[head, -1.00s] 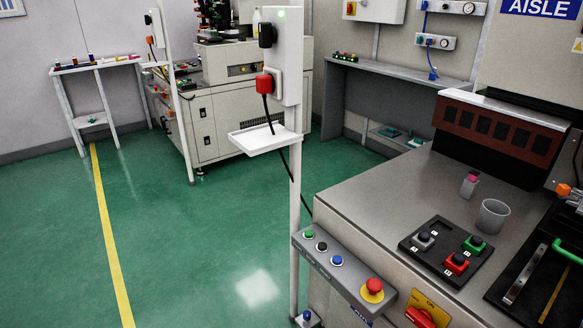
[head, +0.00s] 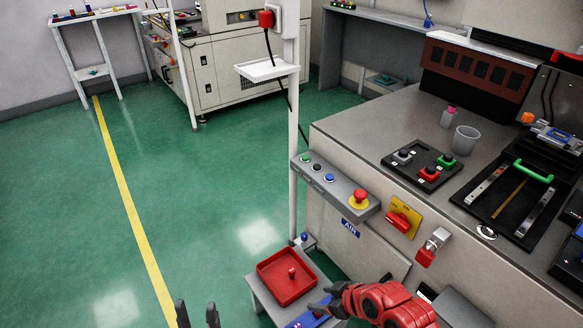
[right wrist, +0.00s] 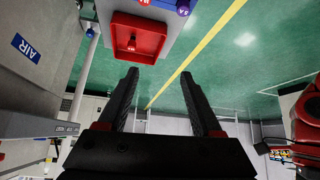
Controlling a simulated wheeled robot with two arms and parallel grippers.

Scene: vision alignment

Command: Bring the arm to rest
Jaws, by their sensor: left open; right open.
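My right arm (head: 385,303) is red and reaches in at the bottom of the head view. Its dark gripper (head: 322,302) is beside the low stand, just right of a red tray (head: 265,272). In the right wrist view this gripper (right wrist: 158,76) has its two black fingers wide apart with nothing between them. The red tray (right wrist: 122,50) lies beyond the fingertips there. My left gripper (head: 197,313) shows only as two dark, separated fingertips at the bottom edge, over the green floor. The rest of the left arm is out of view.
A small red piece (head: 291,272) stands in the tray. A blue item (head: 308,319) lies in front, partly hidden by the right gripper. The machine bench (head: 350,130) with its button panel (head: 335,184) is close on the right. A thin post (head: 293,150) stands behind the tray. Floor at left is clear.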

